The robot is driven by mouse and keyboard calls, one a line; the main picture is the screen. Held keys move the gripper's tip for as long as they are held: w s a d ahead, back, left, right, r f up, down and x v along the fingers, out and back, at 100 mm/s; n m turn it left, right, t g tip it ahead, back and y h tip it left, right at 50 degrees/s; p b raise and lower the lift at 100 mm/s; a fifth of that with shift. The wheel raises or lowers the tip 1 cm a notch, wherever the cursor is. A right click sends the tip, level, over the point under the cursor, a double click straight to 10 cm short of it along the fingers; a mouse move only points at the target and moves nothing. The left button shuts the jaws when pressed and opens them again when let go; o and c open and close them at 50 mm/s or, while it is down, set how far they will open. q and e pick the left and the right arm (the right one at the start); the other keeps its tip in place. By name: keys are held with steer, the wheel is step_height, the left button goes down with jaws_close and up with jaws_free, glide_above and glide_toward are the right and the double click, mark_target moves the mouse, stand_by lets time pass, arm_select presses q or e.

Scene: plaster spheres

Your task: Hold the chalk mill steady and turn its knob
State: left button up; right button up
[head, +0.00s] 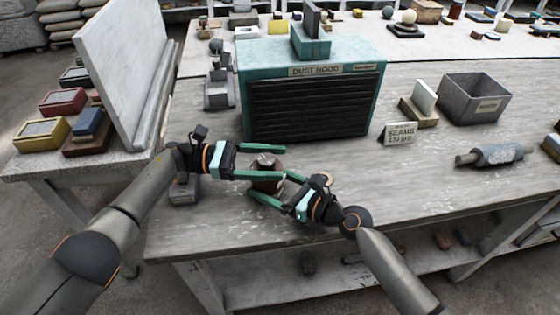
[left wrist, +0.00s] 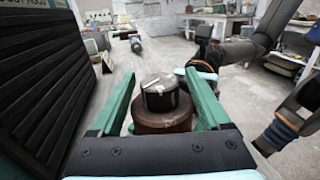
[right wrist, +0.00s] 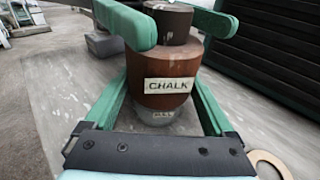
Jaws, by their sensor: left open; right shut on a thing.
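The chalk mill (head: 265,180) stands upright near the table's front edge. In the right wrist view its brown body (right wrist: 170,68) carries a "CHALK" label, with a paler base below. Its dark knob (left wrist: 163,97) on top has a white mark, seen in the left wrist view. My right gripper (head: 270,183) is shut on the mill's body, one finger on each side. My left gripper (head: 287,163) is open at knob height, its fingers on either side of the knob with a gap showing. In the head view the fingers partly hide the mill.
A teal dust hood (head: 312,100) with a black slatted front stands just behind the mill. A small sign (head: 399,133), a grey metal bin (head: 474,98) and a grey roller (head: 492,155) are to the right. A small grey block (head: 184,190) lies left of the mill.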

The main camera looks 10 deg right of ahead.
mark_target(257, 162)
arm_select(q)
steer(key=v, duration=0.5)
steer(key=shift+a, duration=0.15)
arm_select(e)
steer(key=o, duration=1.1)
steer(key=shift+v, duration=3.5)
steer(key=v, duration=1.2)
